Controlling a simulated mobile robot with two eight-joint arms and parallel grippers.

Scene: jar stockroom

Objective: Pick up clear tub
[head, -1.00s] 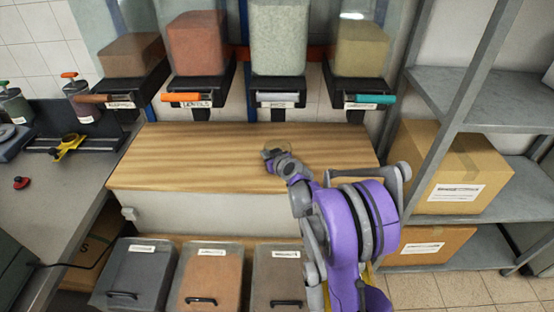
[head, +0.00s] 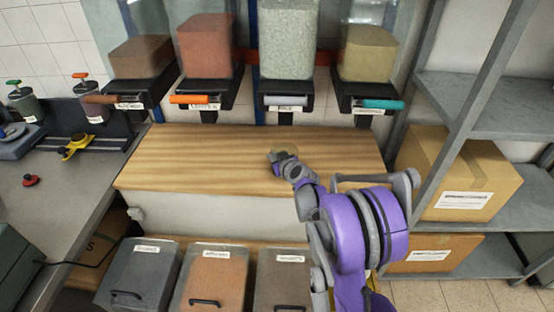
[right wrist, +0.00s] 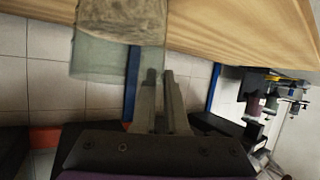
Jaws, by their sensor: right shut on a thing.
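The clear tub (head: 291,150) is a small see-through vessel, hard to make out over the wooden counter in the head view. In the right wrist view the tub (right wrist: 98,62) is large, grey-green and translucent, with a beige patch toward the top of the picture; I cannot tell if that is contents or wood seen through it. My right gripper (head: 278,158) is shut on the tub, and its fingertips (right wrist: 160,76) meet the tub's side. I cannot tell whether the tub touches the counter. My left gripper is out of view.
The wooden counter (head: 190,165) is bare around the tub. Several grain dispensers (head: 285,45) with coloured handles hang behind it. Lidded bins (head: 215,270) stand below its front. A grey shelf (head: 490,100) with cardboard boxes (head: 455,180) is at right, a grey bench (head: 45,205) at left.

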